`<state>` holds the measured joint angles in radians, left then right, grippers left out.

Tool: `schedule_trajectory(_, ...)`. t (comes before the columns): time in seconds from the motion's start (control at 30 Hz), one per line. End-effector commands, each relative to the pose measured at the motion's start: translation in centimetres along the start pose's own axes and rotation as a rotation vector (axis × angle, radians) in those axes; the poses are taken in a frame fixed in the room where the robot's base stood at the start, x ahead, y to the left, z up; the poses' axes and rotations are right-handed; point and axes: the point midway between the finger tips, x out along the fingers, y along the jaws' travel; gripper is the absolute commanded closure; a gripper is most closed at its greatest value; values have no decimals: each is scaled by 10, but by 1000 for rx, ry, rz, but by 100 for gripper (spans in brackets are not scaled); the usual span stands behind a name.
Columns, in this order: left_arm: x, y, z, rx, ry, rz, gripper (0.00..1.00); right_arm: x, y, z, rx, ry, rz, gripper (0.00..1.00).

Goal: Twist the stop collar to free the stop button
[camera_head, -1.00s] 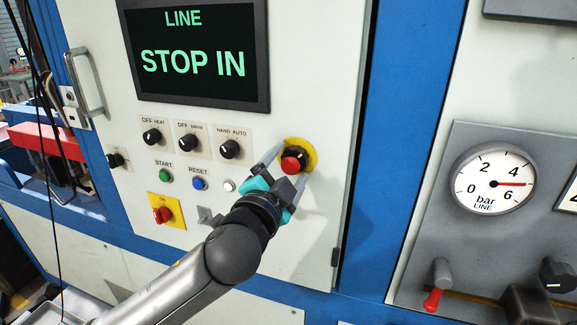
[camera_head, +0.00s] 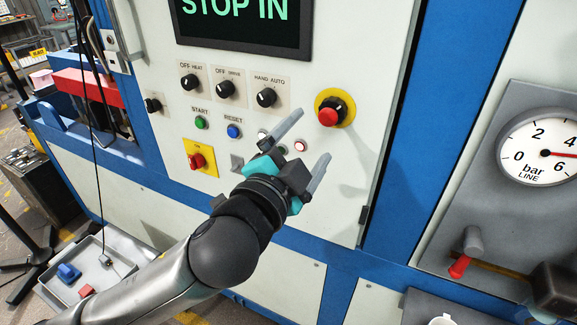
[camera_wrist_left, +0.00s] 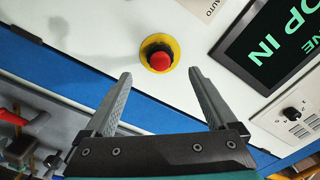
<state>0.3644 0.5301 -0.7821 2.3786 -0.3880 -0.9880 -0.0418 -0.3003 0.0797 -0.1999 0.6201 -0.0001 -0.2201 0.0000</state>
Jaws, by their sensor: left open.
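The red stop button (camera_head: 328,117) sits in a black collar (camera_head: 338,105) on a round yellow plate (camera_head: 347,110), on the white panel. In the left wrist view the red button (camera_wrist_left: 159,61) and its yellow plate (camera_wrist_left: 173,45) lie ahead of the jaws. My left gripper (camera_head: 309,138) is open and empty, apart from the button, below and to its left in the head view. The screen (camera_head: 250,25) shows "STOP IN". My right gripper is in neither view.
Left of the button are several black selector knobs (camera_head: 266,97), the green start button (camera_head: 201,123), the blue reset button (camera_head: 234,131) and a yellow-plated red switch (camera_head: 197,161). A pressure gauge (camera_head: 545,150) and red-handled lever (camera_head: 459,266) stand at right.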

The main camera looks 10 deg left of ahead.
Motion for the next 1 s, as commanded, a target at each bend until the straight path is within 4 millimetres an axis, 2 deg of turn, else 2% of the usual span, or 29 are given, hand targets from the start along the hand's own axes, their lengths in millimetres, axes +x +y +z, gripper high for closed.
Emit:
schedule_trajectory(0.1,-22,1,0,-1,-2,3,9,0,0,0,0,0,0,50)
schedule_trajectory(0.27,-44,-1,-1,-1,-2,4,9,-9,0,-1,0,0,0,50)
schedule_trajectory(0.4,-51,-3,0,-3,-7,0,9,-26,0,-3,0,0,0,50)
schedule_trajectory(0.6,-62,-2,0,-2,-5,0,9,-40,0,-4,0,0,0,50)
schedule_trajectory(1.0,-67,0,0,0,-1,0,9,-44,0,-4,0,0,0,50)
